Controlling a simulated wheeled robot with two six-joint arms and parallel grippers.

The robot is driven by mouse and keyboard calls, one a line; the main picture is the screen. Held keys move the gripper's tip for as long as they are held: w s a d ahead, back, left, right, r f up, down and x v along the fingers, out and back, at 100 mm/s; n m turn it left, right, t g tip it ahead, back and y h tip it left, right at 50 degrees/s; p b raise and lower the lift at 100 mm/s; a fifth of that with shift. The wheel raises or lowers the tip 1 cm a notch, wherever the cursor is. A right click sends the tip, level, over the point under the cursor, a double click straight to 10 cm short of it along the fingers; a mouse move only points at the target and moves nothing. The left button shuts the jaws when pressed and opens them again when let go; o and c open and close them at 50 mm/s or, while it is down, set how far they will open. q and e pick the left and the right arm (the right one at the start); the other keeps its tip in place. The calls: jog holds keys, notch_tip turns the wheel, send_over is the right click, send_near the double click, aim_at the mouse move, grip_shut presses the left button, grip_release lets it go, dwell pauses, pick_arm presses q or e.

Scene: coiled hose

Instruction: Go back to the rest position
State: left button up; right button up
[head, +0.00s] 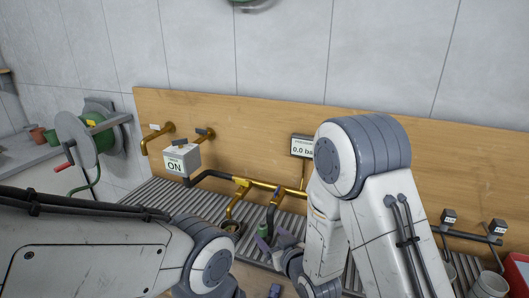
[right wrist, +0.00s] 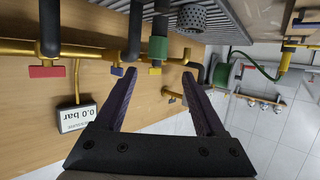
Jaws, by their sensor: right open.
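My right gripper (head: 272,241) is low in the middle of the head view, partly hidden by my right arm. In the right wrist view my right gripper (right wrist: 162,76) is open, with two dark purple fingers spread apart and nothing between them. A green pipe fitting (right wrist: 158,48) is beyond the fingertips, and they look apart from it. My left arm crosses the lower left of the head view, but I cannot make out its gripper.
A wooden back panel (head: 245,128) carries brass pipes, valves and a pressure display (head: 301,147). It reads 0.0 bar in the right wrist view (right wrist: 78,117). An ON box (head: 178,160) stands left. A hose reel (head: 80,140) is farther left. Buckets (head: 490,285) are at right. A ribbed grate (head: 150,195) lies below.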

jog(key=s+r+n+g+h, duration=0.1)
jog(key=s+g, duration=0.3)
jog(key=s, duration=0.6)
jog(key=s+d+r+n+g+h, duration=0.1)
jog(key=s+r+g, duration=0.3)
jog(key=s, duration=0.6)
jog(key=s+d+r+g+h, duration=0.1)
jog(key=s+r+g+h, duration=0.1)
jog(key=s+g, duration=0.3)
jog(key=s, duration=0.4)
jog(key=shift+s+r+n+h, duration=0.15)
jog(key=shift+s+n+h, duration=0.15)
jog(key=shift+s+n, duration=0.1)
